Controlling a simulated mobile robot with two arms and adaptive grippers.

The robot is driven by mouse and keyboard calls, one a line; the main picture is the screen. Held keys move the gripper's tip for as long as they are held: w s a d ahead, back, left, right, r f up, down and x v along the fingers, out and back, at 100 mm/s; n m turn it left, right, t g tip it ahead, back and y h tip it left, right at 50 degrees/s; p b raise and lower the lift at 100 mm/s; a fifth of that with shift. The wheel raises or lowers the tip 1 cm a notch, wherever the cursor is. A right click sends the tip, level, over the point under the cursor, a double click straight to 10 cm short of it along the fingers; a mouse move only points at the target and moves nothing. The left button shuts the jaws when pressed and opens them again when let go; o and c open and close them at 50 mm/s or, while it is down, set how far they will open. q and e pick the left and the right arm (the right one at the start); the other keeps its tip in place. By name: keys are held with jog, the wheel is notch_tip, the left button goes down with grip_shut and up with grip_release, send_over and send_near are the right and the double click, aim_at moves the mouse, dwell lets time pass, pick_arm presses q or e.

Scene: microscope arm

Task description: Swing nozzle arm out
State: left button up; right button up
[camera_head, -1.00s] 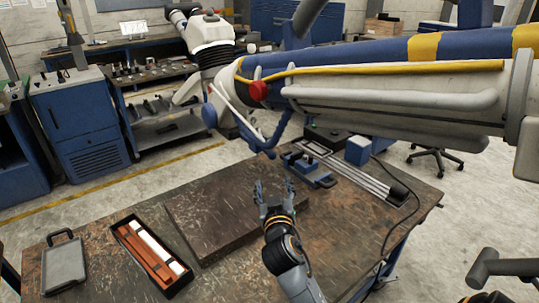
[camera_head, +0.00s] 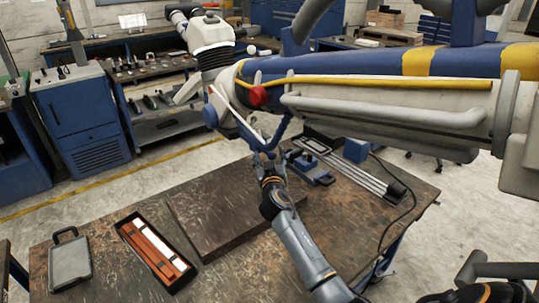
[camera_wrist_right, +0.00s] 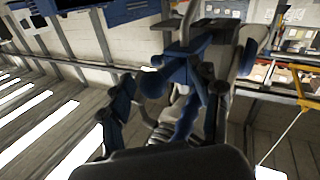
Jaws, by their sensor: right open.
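The nozzle arm (camera_head: 380,95), a long white and blue boom with yellow bands, reaches from the right over the workbench in the head view. A red knob (camera_head: 258,96) is on its side near its left end. A blue handle (camera_head: 283,132) hangs below that end. My right gripper (camera_head: 264,158) points up at the handle's lower end; its fingers are open. In the right wrist view the blue handle (camera_wrist_right: 186,118) shows between the two spread fingers (camera_wrist_right: 163,108). Whether they touch it I cannot tell. My left gripper is not in view.
The workbench (camera_head: 215,275) holds a dark plate (camera_head: 205,220), a box of red and white bars (camera_head: 155,252), a grey case (camera_head: 69,265), a blue vise (camera_head: 310,168) and metal rails (camera_head: 350,172). A blue cabinet (camera_head: 85,125) stands at the left.

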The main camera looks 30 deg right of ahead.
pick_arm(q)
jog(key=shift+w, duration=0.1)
pick_arm(e)
grip_shut()
jog(key=shift+a, duration=0.1)
jog(key=shift+r, duration=0.1)
